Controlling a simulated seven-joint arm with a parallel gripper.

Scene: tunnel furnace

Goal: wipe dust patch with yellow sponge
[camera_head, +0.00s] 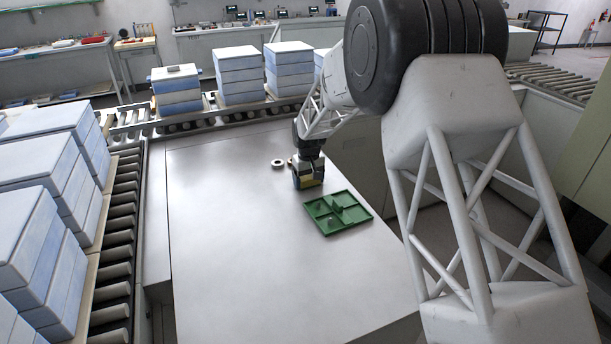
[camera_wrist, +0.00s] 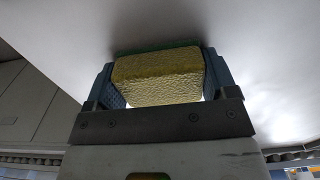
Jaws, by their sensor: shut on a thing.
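The yellow sponge (camera_wrist: 158,78) is clamped between the two blue-grey fingers of my gripper (camera_wrist: 162,82) in the wrist view. In the head view my gripper (camera_head: 308,176) is low over the grey table (camera_head: 235,230), just behind the green tray, with a little of the yellow sponge (camera_head: 312,184) showing. I cannot tell whether the sponge touches the table. No dust patch can be made out in either view; the gripper or arm may hide it.
A green divided tray (camera_head: 324,228) with small things in it lies right in front of my gripper. Roller conveyors with stacked blue-white blocks (camera_head: 238,78) border the table's left and back. The table's left and front are clear.

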